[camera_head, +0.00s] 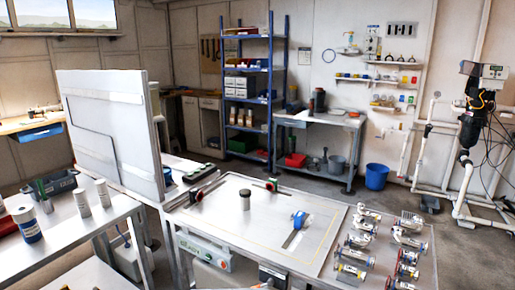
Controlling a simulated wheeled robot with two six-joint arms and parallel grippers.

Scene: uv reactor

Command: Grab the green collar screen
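Several small clear cylindrical pieces with metal ends and coloured collars lie in two columns on the right part of the workbench. One is at the back of the left column (369,214) and one is in the right column (409,241). Red and blue collars show; at this size I cannot tell surely which piece has the green collar. A small green and red item (272,185) lies at the back of the pale work mat (225,222). Neither of my grippers shows in this view.
A grey cylinder (245,200), a blue-handled tool (298,220) and a dark rod (207,187) are on the mat. A tall grey panel (110,125) stands at the left. A side table holds white cylinders (82,202) and a blue-labelled bottle (27,224).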

